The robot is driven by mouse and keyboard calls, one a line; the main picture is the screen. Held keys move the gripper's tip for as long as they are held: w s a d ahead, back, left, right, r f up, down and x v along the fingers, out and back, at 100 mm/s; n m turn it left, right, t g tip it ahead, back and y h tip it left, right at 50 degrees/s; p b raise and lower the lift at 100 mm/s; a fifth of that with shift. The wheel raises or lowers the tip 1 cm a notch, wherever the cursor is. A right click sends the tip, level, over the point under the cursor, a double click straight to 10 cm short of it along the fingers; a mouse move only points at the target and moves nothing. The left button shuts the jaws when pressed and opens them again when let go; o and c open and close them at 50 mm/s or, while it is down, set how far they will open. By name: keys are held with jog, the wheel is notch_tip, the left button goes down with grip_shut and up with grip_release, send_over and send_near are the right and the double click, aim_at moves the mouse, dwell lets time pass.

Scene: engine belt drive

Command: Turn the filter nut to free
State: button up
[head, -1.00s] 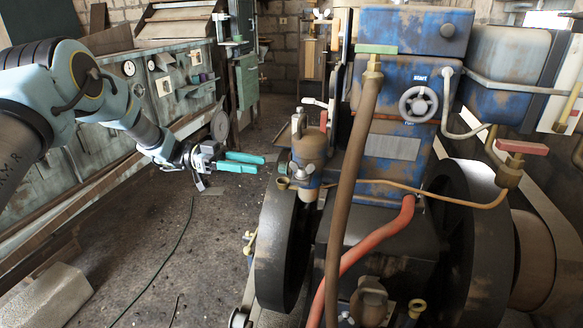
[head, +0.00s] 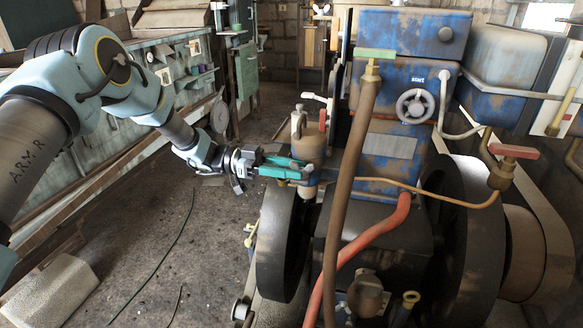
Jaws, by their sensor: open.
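The fuel filter, a worn tan-grey canister (head: 311,148) with a smaller cap on top (head: 298,124), stands upright on the left side of the blue engine. I cannot clearly make out the filter nut; the fingers cover the filter's lower part. My gripper (head: 298,169) has two teal fingers pointing right, one slightly above the other in the picture. They are open, with their tips at the lower front of the filter. I cannot tell whether they touch it or lie around the nut.
A dark flywheel (head: 277,245) stands just below my gripper. A brown upright pipe (head: 350,190) and a red hose (head: 372,238) run right of the filter. The handwheel (head: 416,106) is on the engine. The floor (head: 150,225) at left is mostly open.

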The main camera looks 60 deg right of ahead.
aim_at(300, 181)
grip_shut()
jog(key=shift+a+n+h, duration=0.1)
jog(key=shift+n+h, duration=0.2)
jog(key=shift+h, duration=0.1)
jog(key=n+t+h+b, duration=0.1)
jog(key=n+t+h, duration=0.1)
jog(key=h, duration=0.1)
jog(key=a+n+t+h+b, duration=0.1)
jog(key=n+t+h, duration=0.1)
jog(key=s+n+t+h+b, duration=0.1)
jog(key=n+t+h, duration=0.2)
jog(key=shift+a+f+h, duration=0.15)
jog(key=shift+f+h, duration=0.1)
jog(key=shift+h, duration=0.05)
jog(key=shift+s+r+n+t+h+b, duration=0.1)
jog(key=shift+s+n+t+h+b, duration=0.25)
jog(key=shift+n+t+b, duration=1.95)
jog(key=shift+s+r+n+t+h+b, duration=0.1)
jog(key=shift+s+n+t+h+b, duration=0.3)
jog(key=shift+n+t+b, duration=1.8)
jog(key=shift+s+n+t+h+b, duration=0.55)
jog(key=shift+t+b, duration=1)
jog(key=shift+t, duration=1.85)
jog(key=shift+w+r+n+y, duration=0.1)
jog(key=shift+w+n+y, duration=0.15)
jog(key=shift+y, duration=0.05)
